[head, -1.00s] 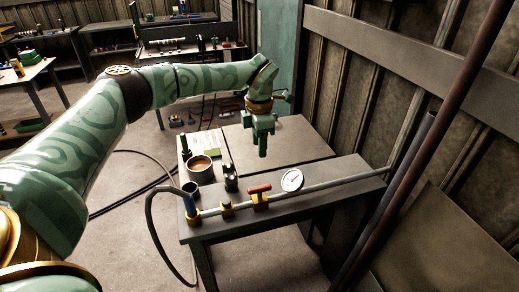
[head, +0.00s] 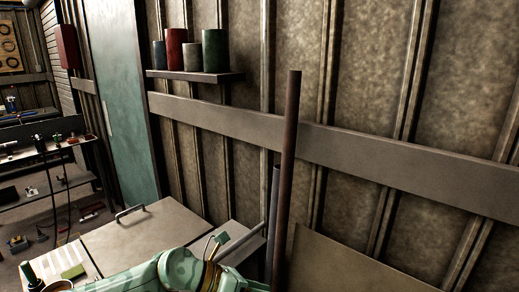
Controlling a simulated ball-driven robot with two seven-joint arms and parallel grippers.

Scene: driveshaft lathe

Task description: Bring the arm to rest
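My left arm shows only as a short stretch of pale green wrist with a gold ring at the bottom edge of the head view, in front of the table (head: 145,236). Its fingers are out of the picture, so whether they are open or shut does not show. My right arm and gripper are not in view.
A shelf (head: 196,76) with several cans hangs on the ribbed metal wall. A rusty pipe (head: 288,170) stands upright right of the table. A metal handle (head: 129,212) is on the tabletop. A teal door panel (head: 122,100) stands behind; a cluttered bench (head: 45,150) is at left.

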